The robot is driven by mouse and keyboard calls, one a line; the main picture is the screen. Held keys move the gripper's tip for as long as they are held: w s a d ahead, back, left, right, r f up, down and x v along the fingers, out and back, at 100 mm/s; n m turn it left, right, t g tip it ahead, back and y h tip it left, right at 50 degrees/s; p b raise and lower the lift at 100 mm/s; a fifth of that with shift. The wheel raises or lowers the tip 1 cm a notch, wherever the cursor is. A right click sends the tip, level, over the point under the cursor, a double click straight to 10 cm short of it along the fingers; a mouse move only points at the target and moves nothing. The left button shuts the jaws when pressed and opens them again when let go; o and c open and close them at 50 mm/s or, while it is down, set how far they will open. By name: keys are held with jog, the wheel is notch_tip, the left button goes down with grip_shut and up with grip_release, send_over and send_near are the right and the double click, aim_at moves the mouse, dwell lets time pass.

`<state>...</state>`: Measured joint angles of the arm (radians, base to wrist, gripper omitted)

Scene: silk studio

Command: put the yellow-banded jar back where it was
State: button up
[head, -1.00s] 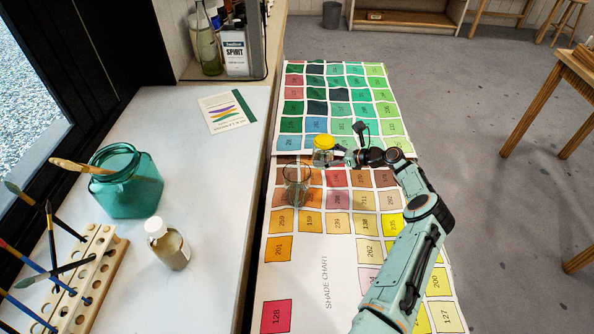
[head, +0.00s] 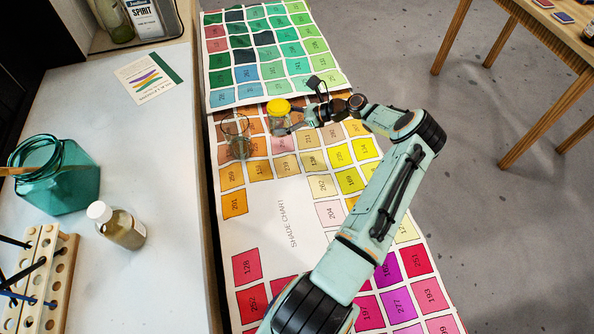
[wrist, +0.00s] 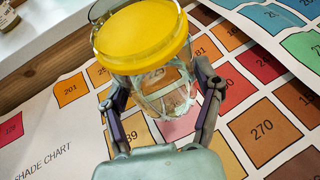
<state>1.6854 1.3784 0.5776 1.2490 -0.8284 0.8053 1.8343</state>
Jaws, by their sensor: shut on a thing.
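The jar with the yellow top (head: 279,110) is clear glass and upright in my gripper (head: 290,128), over the shade chart near the seam of its two sheets. In the wrist view my gripper (wrist: 165,112) has one finger on each side of the jar's glass, below its yellow top (wrist: 145,38). I cannot tell whether its base touches the chart. An empty clear glass (head: 237,140) stands on the chart just left of the jar; in the wrist view, part of a glass rim shows behind the yellow top.
The shade chart (head: 285,225) covers a surface right of the white counter (head: 165,230). On the counter are a teal jar (head: 70,185), a white-capped bottle (head: 122,228), a wooden brush rack (head: 45,275) and a card (head: 148,78). A wooden table (head: 540,60) stands at the right.

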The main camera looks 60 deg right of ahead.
jog(key=s+a+r+m+h, duration=0.1)
jog(key=s+a+r, duration=0.3)
jog(key=s+a, duration=0.5)
jog(key=s+a+r+m+h, duration=0.1)
jog(key=s+a+r+h, duration=0.15)
jog(key=s+a, duration=0.65)
send_over(304, 179)
jog(key=shift+m+t+y, duration=0.25)
jog(key=shift+m+t, duration=0.05)
jog(key=shift+t, duration=0.1)
jog(key=f, duration=0.8)
jog(key=shift+s+a+f, duration=0.1)
jog(key=shift+s+a, duration=0.1)
jog(key=shift+a, duration=0.2)
jog(key=shift+d+f, duration=0.2)
jog(key=shift+w+d+f, duration=0.1)
jog(key=shift+d+f, duration=0.05)
jog(key=shift+f, duration=0.8)
jog(key=shift+w+d+f, duration=0.1)
jog(key=shift+f, duration=0.8)
jog(key=shift+f, duration=0.1)
jog(key=o, duration=1.2)
jog(key=shift+o, duration=0.2)
